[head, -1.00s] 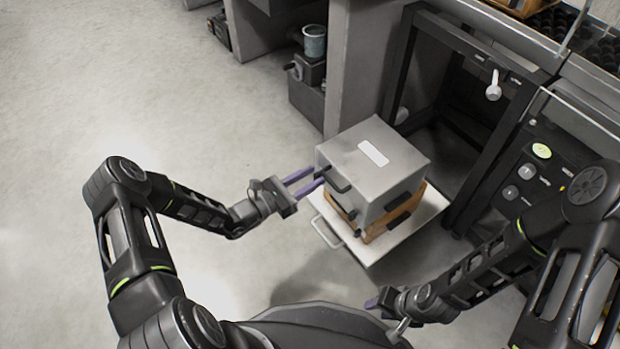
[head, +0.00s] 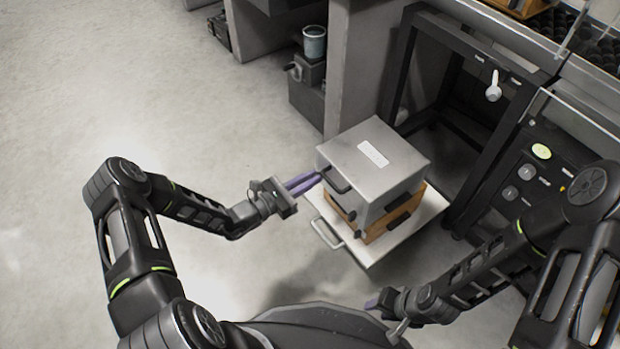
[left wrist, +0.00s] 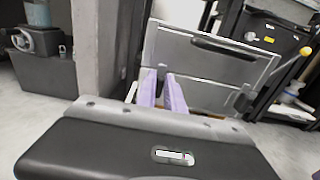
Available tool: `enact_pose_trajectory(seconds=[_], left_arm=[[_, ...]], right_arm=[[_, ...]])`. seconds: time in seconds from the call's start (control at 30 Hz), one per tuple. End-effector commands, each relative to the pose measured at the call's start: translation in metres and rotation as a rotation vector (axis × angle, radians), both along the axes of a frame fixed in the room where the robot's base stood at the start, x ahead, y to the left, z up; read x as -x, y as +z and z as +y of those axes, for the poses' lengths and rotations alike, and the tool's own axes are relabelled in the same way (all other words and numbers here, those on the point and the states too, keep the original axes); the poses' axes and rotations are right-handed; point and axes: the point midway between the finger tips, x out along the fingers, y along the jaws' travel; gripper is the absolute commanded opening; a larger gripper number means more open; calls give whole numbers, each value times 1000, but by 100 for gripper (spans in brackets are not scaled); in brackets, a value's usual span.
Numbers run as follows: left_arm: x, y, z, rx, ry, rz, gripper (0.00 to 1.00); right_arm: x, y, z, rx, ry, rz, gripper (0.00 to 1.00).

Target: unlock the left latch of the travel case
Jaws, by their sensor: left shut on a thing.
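The grey travel case (head: 385,160) has a pale label on its lid and a black handle (head: 336,183) on its front face. My left gripper (head: 318,177) reaches the left end of that face, its purple fingers close together on the left latch, which they hide. In the left wrist view the fingers (left wrist: 163,90) lie against the left part of the case front (left wrist: 200,68). A dark right latch (left wrist: 241,102) shows at the other end. My right gripper (head: 373,303) is low in the head view, away from the case; its opening is unclear.
The case sits on an orange-brown wooden box (head: 397,216), on a white platform (head: 375,251) with a metal handle. A grey partition (head: 352,75) stands behind, a black frame (head: 470,45) to the right. Floor on the left is clear.

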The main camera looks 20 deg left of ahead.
Motion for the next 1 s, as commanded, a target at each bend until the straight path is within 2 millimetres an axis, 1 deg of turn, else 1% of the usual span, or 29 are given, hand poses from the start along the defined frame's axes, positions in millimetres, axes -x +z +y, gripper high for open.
enact_pose_trajectory(seconds=[0.37,0.57,1.0], left_arm=[[2,1,-1,-102,0,-85,0],[3,2,-3,-219,1,-181,0],[6,-1,-6,-537,3,-444,0]], right_arm=[[1,11,0,-1,2,3,36],[3,21,0,-1,4,8,36],[7,45,-1,-4,10,21,36]])
